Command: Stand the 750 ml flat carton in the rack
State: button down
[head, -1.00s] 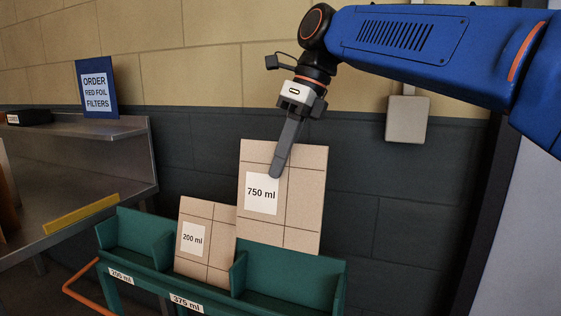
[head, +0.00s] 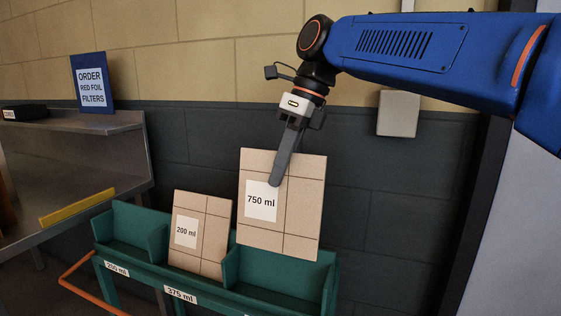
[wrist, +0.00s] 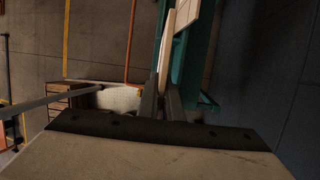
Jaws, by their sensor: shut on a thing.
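The 750 ml flat carton (head: 300,210) is a tall tan panel with a white label, upright and slightly tilted in the head view. My gripper (head: 275,183) is shut on its upper part, one dark finger lying across the front face. In the wrist view the fingers (wrist: 163,100) pinch the carton (wrist: 182,35) seen edge-on. The green rack (head: 150,262) has several slots side by side. The carton's lower edge overlaps the top of the right slot's back wall (head: 300,278); I cannot tell whether it is inside the slot.
A smaller 200 ml carton (head: 199,240) stands in the middle slot, which is labelled 375 ml. A steel bench (head: 70,165) with a yellow strip is at left, a wall behind. An orange handle (head: 75,272) juts from the rack.

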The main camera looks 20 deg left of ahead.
notch_tip(320, 180, down, 13)
jog(key=shift+f, duration=0.15)
dwell(1.1)
jog(key=c, duration=1.9)
grip_release()
jog(key=shift+o, duration=0.2)
